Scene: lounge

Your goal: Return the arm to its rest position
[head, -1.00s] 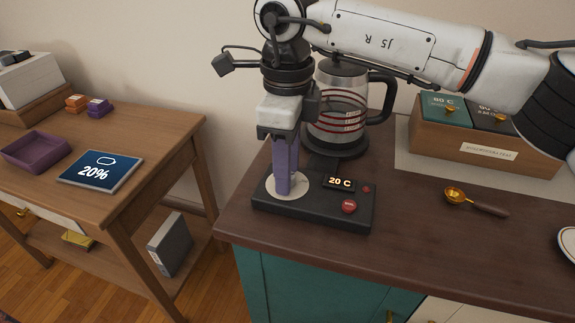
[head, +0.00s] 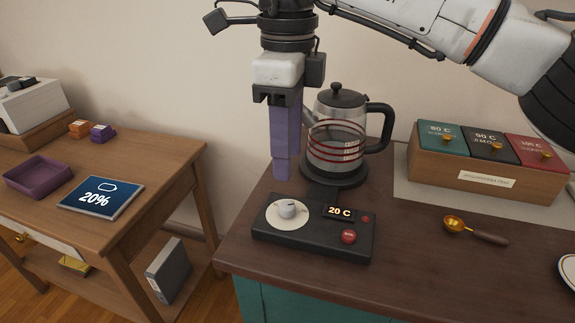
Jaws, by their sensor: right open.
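My right gripper (head: 281,172), with long purple fingers pointing down, hangs empty above the back edge of the black control base. It is left of the glass kettle and apart from the knob. The small grey knob (head: 287,208) stands on a pale round dial on the control base (head: 265,238), whose display reads 20 C. The right arm (head: 415,22) comes in from the upper right. My left gripper is not in view.
The glass kettle (head: 337,140) stands just right of the gripper. A wooden box (head: 480,182) with several colored lids is at the right, with a brass scoop (head: 455,224) before it. A side table (head: 160,160) holds a purple tray (head: 38,190) and a 20% tablet (head: 100,198).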

